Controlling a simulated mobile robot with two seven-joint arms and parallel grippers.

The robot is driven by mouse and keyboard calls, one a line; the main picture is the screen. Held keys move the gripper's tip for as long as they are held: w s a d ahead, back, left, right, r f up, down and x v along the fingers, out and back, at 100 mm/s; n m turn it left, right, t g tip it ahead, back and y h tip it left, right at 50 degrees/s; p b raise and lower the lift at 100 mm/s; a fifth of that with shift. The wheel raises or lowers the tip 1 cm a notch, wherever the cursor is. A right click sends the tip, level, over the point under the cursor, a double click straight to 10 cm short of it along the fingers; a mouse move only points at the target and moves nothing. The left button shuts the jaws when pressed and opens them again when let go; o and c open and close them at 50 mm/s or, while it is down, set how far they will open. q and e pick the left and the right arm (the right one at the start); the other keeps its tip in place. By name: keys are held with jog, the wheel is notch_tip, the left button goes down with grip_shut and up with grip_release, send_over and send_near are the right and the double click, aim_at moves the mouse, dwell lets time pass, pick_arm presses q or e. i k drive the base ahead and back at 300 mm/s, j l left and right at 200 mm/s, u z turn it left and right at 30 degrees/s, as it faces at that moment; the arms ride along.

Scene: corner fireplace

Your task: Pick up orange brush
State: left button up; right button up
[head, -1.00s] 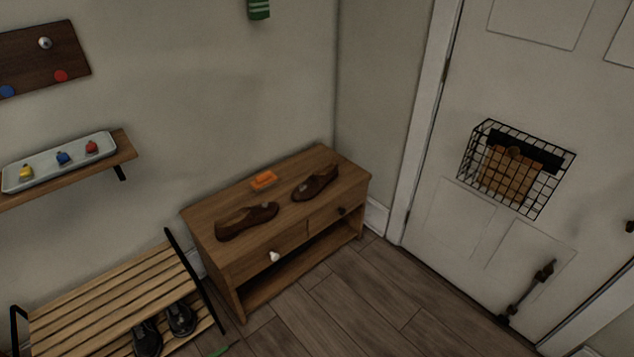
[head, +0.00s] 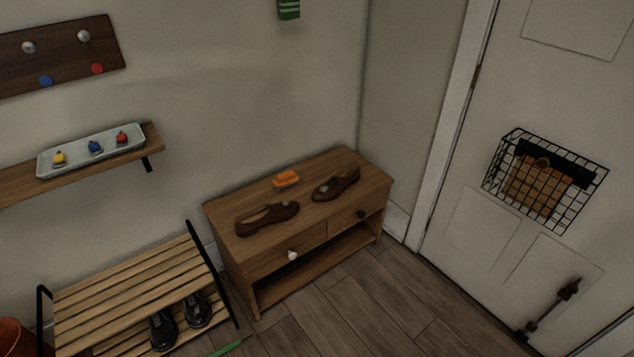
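The orange brush (head: 286,178) lies on top of a low wooden cabinet (head: 250,243), near its back edge by the wall. Two brown shoes lie on the same top. One shoe (head: 267,218) is in front of the brush to the left, and the other shoe (head: 337,184) is to its right. The brush is apart from both shoes. Neither of my grippers shows in the head view.
A slatted shoe rack (head: 130,290) with black shoes (head: 163,330) stands left of the cabinet. A wall shelf (head: 155,143) holds a tray (head: 50,169). A wire basket (head: 570,222) hangs on the door (head: 480,225). The floor (head: 370,310) before the cabinet is mostly clear.

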aim_at(291, 176)
jog(key=i+j+z, duration=0.3)
jog(key=i+j, duration=0.15)
jog(key=i, duration=0.15)
jog(key=i+j+z, duration=0.3)
jog(key=i+j, duration=0.25)
